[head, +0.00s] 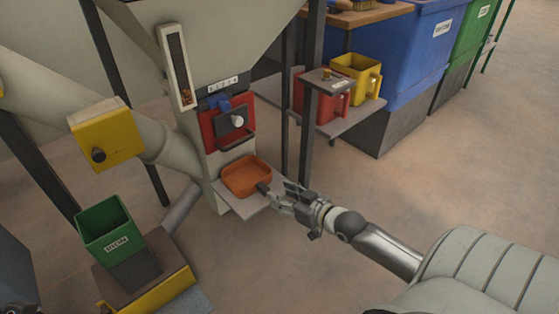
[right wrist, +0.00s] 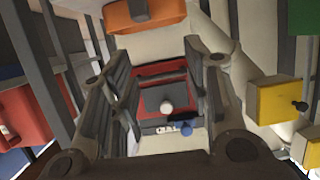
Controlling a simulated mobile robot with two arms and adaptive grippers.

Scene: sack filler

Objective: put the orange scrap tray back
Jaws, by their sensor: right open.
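The orange scrap tray (head: 246,176) sits level on a small pale shelf (head: 247,208) below the red gate panel of the filler. It looks empty. My right gripper (head: 276,191) is open at the tray's front right side. One fingertip is close to the tray's rim; I cannot tell whether it touches. In the right wrist view the tray (right wrist: 172,14) shows at the top edge, partly cut off, beyond the open fingers (right wrist: 157,58), with a small grey patch on its near side. Nothing is held between the fingers. My left gripper is not in view.
The red panel with a white knob (head: 237,121) is just above the tray. A dark post (head: 311,135) stands right behind my gripper. A side shelf holds a yellow container (head: 362,76) and a red one (head: 336,106). A green bin (head: 106,228) stands lower left. The floor at right is open.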

